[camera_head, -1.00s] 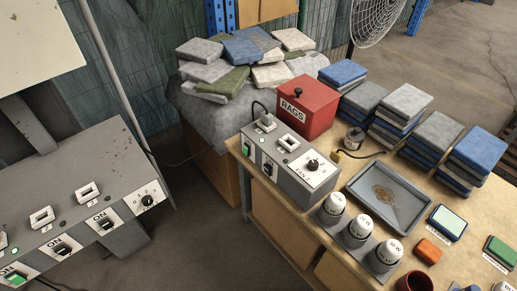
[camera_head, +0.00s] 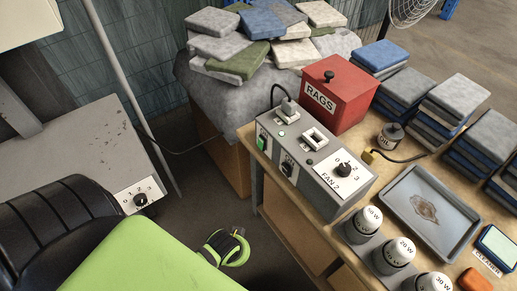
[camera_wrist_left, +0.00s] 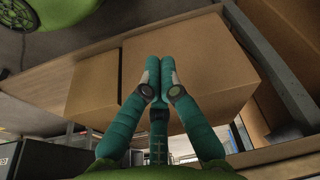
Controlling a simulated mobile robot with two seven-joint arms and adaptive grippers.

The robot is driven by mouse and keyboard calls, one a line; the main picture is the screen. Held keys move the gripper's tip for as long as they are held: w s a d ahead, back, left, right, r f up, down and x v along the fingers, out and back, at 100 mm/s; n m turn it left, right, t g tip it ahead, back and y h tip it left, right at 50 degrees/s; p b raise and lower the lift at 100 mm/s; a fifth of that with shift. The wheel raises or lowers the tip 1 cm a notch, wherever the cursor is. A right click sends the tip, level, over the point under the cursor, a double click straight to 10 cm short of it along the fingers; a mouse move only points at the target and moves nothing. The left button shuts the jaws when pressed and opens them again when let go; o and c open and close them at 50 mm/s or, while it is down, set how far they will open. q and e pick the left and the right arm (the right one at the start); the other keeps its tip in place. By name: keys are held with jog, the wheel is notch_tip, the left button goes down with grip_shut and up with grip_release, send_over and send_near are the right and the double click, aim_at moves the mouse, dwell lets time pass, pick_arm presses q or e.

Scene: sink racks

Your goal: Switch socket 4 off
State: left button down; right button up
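A grey control box (camera_head: 318,160) marked FAN 2 stands at the left end of the wooden bench. I cannot read which socket is number 4. My left arm's black and lime parts (camera_head: 227,246) show low in front of the box, away from its switches. In the left wrist view my left gripper (camera_wrist_left: 159,64) has its teal fingertips together, with nothing visible between them. My right gripper is out of view.
A red RAGS box (camera_head: 333,98), grey tray (camera_head: 405,235), bulbs (camera_head: 394,253) and cloth stacks crowd the bench.

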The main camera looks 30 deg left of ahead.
pick_arm(q)
jog(key=w+a+r+t+b, duration=0.3)
jog(key=w+r+b, duration=0.15)
jog(key=r, duration=0.25)
jog(key=m+t+h, duration=0.2)
jog(key=t+h, duration=0.4)
jog(key=t, duration=0.3)
send_near(261, 147)
jog(key=f+v, duration=0.1)
jog(key=v, duration=0.2)
jog(key=shift+r, duration=0.35)
jog(key=shift+d+m, duration=0.1)
jog(key=shift+m, duration=0.2)
jog(key=x, duration=1)
jog(key=shift+r+b, duration=0.15)
jog(key=shift+b, duration=0.2)
